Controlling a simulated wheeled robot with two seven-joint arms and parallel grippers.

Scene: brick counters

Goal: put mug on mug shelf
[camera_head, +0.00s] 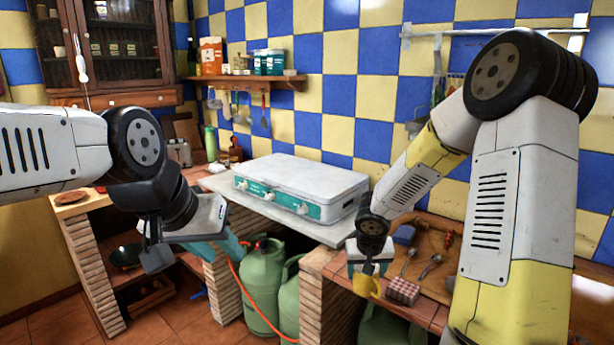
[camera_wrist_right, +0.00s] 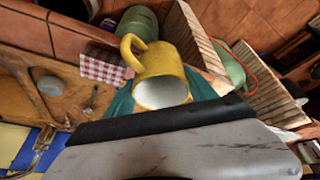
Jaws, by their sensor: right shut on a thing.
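A yellow mug (camera_head: 367,286) is at my right gripper (camera_head: 369,266), which is shut on it near the right counter. The right wrist view shows the mug (camera_wrist_right: 160,72) close up, with its handle at the upper left and its pale interior facing the camera. My left gripper (camera_head: 190,255) is open and empty in front of the left counter. A wooden wall shelf (camera_head: 287,82) holds jars, tins and a bottle. A dark cabinet (camera_head: 125,72) at upper left has small cups inside. I cannot tell which of these is the mug shelf.
A white stove (camera_head: 300,190) sits on the middle counter, with green gas cylinders (camera_head: 262,285) beneath. A red-checked box (camera_head: 402,291) and spoons (camera_head: 431,265) lie on the right counter beside the mug. A metal rail (camera_head: 485,32) is on the wall at right.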

